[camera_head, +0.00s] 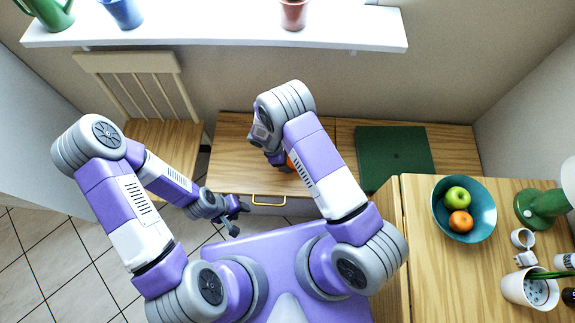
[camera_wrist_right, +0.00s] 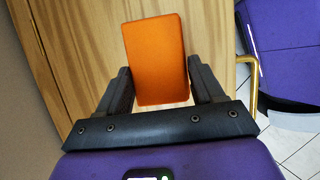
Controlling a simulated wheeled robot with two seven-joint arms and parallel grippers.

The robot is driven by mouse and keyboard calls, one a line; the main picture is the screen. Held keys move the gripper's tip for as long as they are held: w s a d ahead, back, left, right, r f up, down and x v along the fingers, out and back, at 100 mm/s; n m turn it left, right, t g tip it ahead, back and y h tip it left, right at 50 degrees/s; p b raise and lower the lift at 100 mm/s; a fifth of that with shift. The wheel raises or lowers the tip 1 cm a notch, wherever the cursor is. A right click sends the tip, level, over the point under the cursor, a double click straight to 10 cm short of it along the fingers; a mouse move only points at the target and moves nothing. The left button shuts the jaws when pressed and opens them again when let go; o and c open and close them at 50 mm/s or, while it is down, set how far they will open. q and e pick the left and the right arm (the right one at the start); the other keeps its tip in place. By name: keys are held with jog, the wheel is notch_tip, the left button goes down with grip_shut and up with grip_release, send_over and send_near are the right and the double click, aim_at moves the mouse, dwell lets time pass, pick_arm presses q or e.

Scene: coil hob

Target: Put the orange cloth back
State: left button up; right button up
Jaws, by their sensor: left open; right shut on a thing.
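The orange cloth (camera_wrist_right: 157,62) shows in the right wrist view as a folded, flat rectangle between the fingers of my right gripper (camera_wrist_right: 158,75). That gripper is shut on it, over a wooden surface. In the head view only a small orange part of the cloth (camera_head: 291,162) shows beside my right forearm, which hides most of the rest. I cannot tell whether the cloth touches the wood. My left gripper (camera_head: 234,214) is open and empty, low over the floor near the drawer front.
The wooden counter (camera_head: 234,160) has a brass drawer handle (camera_head: 268,203) and a dark green panel (camera_head: 395,152). To the right, another worktop (camera_head: 430,275) carries a teal fruit bowl (camera_head: 478,232), cups and a green lamp (camera_head: 540,208). A wooden chair (camera_head: 165,135) stands at the left.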

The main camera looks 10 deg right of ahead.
notch_tip(320, 180, down, 3)
jog(key=shift+f+b, duration=0.2)
jog(key=shift+b, duration=0.5)
jog(key=shift+f, duration=0.1)
jog(key=shift+f, duration=0.15)
jog(key=o, duration=1)
